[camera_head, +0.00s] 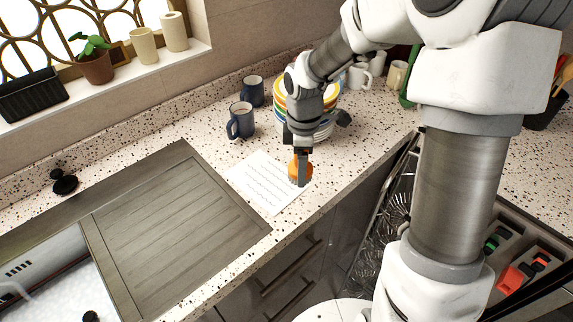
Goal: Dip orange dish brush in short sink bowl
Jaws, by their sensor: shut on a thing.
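My gripper (302,168) is shut on an orange object, the orange dish brush (293,167), just above the speckled counter over a sheet of paper. Only part of the brush shows; the fingers hide the rest, and I cannot tell whether it touches the paper. The sink bowl (50,289) is at the lower left, filled with white foam and cut off by the picture's edge. A ribbed drainboard (170,235) lies between the sink bowl and my gripper.
The printed paper (262,183) lies under my gripper. Blue mugs (241,120) and a stack of coloured plates (322,130) stand behind it. A black knob-like fitting (64,181) is behind the drainboard. An open drawer with utensils (514,278) is at the lower right.

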